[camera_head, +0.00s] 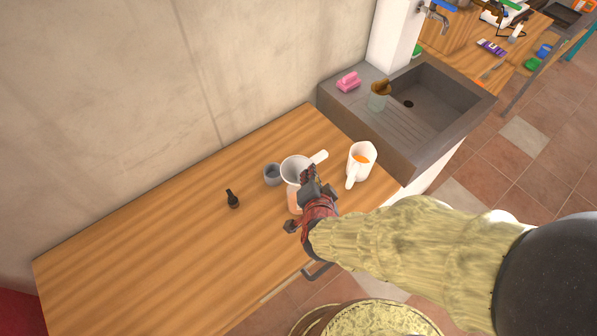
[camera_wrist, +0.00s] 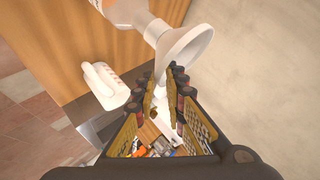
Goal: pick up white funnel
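The white funnel (camera_head: 294,168) sits wide end up in the neck of a clear bottle with orange markings (camera_head: 293,201) on the wooden counter. Its handle points to the upper right in the head view. In the wrist view the funnel (camera_wrist: 186,46) shows side-on, with its narrow end in the bottle (camera_wrist: 126,10). My gripper (camera_head: 306,172) is at the funnel's right rim, close to the handle. In the wrist view my gripper (camera_wrist: 164,78) has a gap between its fingertips, right beside the rim. Whether a finger touches the funnel is unclear; the fingers partly hide the rim.
A white jug (camera_head: 361,162) with orange inside stands right of the funnel, close to my gripper. A small grey cup (camera_head: 272,174) is just left of the funnel. A small dark bottle (camera_head: 233,199) stands further left. The grey sink (camera_head: 425,105) adjoins the counter. The counter's left part is clear.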

